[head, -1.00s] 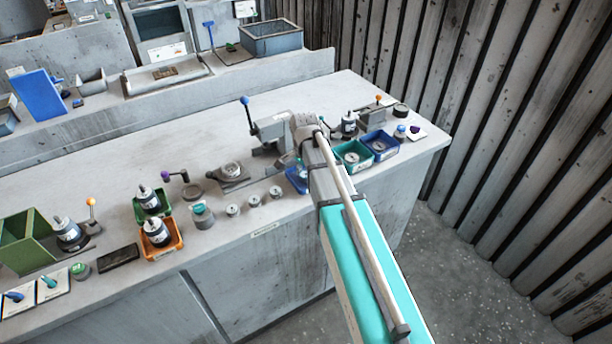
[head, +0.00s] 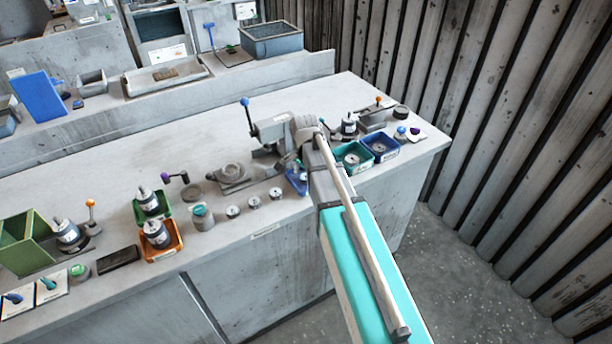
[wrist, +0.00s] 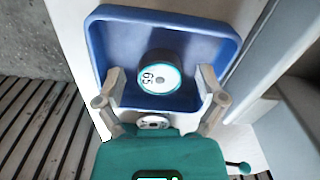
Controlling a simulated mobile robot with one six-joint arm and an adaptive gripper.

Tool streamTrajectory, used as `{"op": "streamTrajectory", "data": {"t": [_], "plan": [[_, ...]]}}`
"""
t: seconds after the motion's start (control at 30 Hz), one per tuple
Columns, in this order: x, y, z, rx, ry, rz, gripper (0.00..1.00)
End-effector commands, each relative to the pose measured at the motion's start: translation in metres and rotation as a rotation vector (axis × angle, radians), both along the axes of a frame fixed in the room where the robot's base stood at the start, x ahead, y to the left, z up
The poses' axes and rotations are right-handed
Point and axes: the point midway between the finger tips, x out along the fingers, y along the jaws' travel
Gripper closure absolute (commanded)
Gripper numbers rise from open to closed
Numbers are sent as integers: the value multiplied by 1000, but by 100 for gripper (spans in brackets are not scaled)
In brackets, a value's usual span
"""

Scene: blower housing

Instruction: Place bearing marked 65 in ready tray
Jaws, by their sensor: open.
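The bearing marked 65 (wrist: 158,75) is a short dark cylinder with a white, teal-ringed face. In the wrist view it sits inside a blue tray (wrist: 190,22), towards the middle, with its number readable. My gripper (wrist: 163,80) is open, with one finger on each side of the bearing and gaps between. The fingers reach over the near part of the tray. In the head view my arm partly covers a blue tray (head: 296,183) beside its end, and the gripper is mostly hidden. I cannot read any tray's label as ready.
A teal tray (head: 352,156) and another blue tray (head: 380,146) stand right of my arm, each holding a round part. Several small round parts lie left of it. A grey vise-like fixture (head: 272,132) with a blue-knobbed lever stands close behind.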

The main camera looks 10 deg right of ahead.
Motion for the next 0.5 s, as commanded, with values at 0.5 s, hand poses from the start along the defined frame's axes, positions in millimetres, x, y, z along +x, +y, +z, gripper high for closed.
{"op": "streamTrajectory", "data": {"t": [0.5], "plan": [[0, 0, 30, 0, 0, 0, 11]]}}
